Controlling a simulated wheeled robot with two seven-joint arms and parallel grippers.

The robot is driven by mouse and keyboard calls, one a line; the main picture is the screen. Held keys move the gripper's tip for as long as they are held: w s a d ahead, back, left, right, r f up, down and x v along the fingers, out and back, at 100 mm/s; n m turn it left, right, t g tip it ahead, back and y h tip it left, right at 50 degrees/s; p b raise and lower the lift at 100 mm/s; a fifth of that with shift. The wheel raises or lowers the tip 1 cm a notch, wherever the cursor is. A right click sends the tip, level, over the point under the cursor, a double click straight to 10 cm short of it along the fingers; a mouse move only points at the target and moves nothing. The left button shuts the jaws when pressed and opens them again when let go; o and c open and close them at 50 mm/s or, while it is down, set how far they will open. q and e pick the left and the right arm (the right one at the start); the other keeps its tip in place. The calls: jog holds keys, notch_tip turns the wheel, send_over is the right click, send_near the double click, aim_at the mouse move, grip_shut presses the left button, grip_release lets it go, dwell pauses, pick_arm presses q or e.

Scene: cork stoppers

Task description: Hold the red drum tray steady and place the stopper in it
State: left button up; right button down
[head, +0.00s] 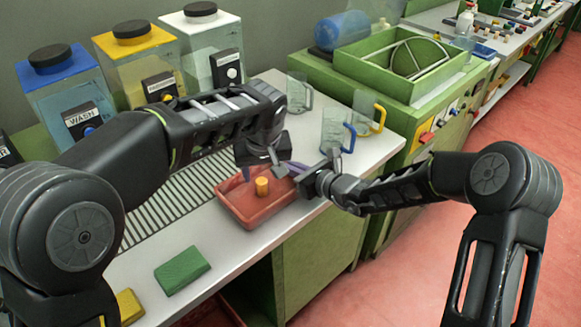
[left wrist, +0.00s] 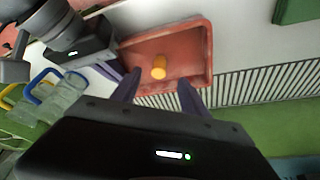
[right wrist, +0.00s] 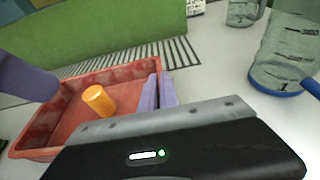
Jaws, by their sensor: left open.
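The red drum tray (head: 239,213) lies on the pale worktop near its front edge; it also shows in the left wrist view (left wrist: 208,52) and right wrist view (right wrist: 37,153). The orange-tan cork stopper (head: 262,187) is inside the tray, apart from its walls; it shows too in the left wrist view (left wrist: 158,68) and right wrist view (right wrist: 98,101). My left gripper (left wrist: 159,86) is open and empty over the tray, its fingers spread with the stopper beyond them. My right gripper (right wrist: 158,92) has its fingers close together on the tray's side wall.
Glass jugs with blue (head: 334,134) and yellow (head: 369,112) handles stand behind and right of the tray. A green block (head: 182,270) lies at the front left. A slatted drain grate (head: 160,210) runs left of the tray. Lidded containers (head: 133,62) line the wall.

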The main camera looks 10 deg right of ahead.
pick_arm(q)
jog(key=v, duration=0.5)
dwell(0.5)
pick_arm(e)
jog(key=c, duration=1.5)
grip_release()
jog(key=shift+c, duration=0.2)
jog(key=shift+s, duration=0.1)
jog(key=v, duration=1.2)
pick_arm(q)
jog(key=shift+f, duration=0.1)
